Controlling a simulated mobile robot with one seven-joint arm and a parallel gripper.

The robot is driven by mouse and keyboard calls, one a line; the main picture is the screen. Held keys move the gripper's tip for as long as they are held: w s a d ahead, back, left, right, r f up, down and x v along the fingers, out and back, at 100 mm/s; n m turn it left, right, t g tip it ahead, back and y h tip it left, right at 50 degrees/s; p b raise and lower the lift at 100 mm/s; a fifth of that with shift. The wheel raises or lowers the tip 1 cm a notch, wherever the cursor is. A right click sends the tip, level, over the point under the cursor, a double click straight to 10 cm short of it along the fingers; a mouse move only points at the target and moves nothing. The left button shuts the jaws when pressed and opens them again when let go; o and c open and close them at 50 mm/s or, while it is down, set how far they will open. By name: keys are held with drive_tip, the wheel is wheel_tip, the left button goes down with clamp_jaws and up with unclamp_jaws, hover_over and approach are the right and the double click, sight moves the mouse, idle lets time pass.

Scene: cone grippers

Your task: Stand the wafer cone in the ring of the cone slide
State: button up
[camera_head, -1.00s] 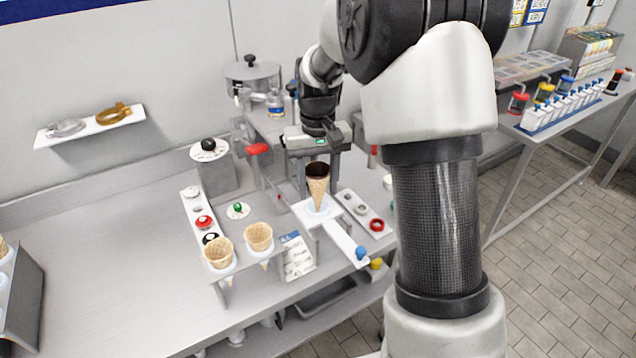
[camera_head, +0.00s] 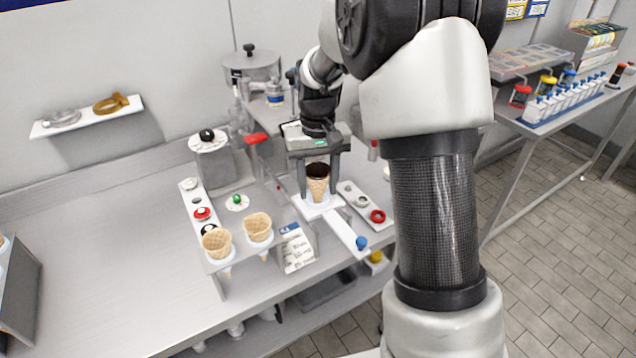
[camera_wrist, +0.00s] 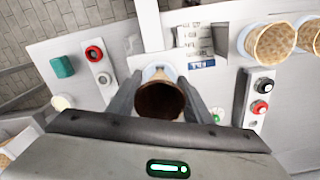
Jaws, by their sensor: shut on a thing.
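The wafer cone (camera_head: 318,187), with a dark brown inside, is upright above the cone slide (camera_head: 345,232), a white slide with a blue knob. Its lower end appears to be at the slide's pale ring; the wrist view does not show how deep it sits. My gripper (camera_head: 318,178) is shut on the cone, one finger on each side. In the wrist view the cone's dark mouth (camera_wrist: 160,101) lies between the fingers, and part of the pale ring (camera_wrist: 153,73) shows beyond it. The cone's tip is hidden there.
Two empty wafer cones (camera_head: 257,227) stand in a holder at the counter's front edge, left of the slide. A printed card (camera_head: 297,248) stands beside them. A strip with a red ring (camera_head: 377,216) lies right of the slide.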

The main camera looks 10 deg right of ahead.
sight(318, 170)
drive_tip(key=shift+f, duration=0.3)
drive_tip(key=shift+r, duration=0.15)
drive_tip(key=shift+r+p, duration=1.85)
drive_tip(key=shift+r, duration=0.6)
drive_tip(key=shift+f, duration=0.3)
drive_tip(key=shift+f+b, duration=1.45)
drive_tip(key=shift+f, duration=0.8)
drive_tip(key=shift+r, duration=0.15)
drive_tip(key=shift+r+p, duration=1.9)
drive_tip(key=shift+r, duration=0.5)
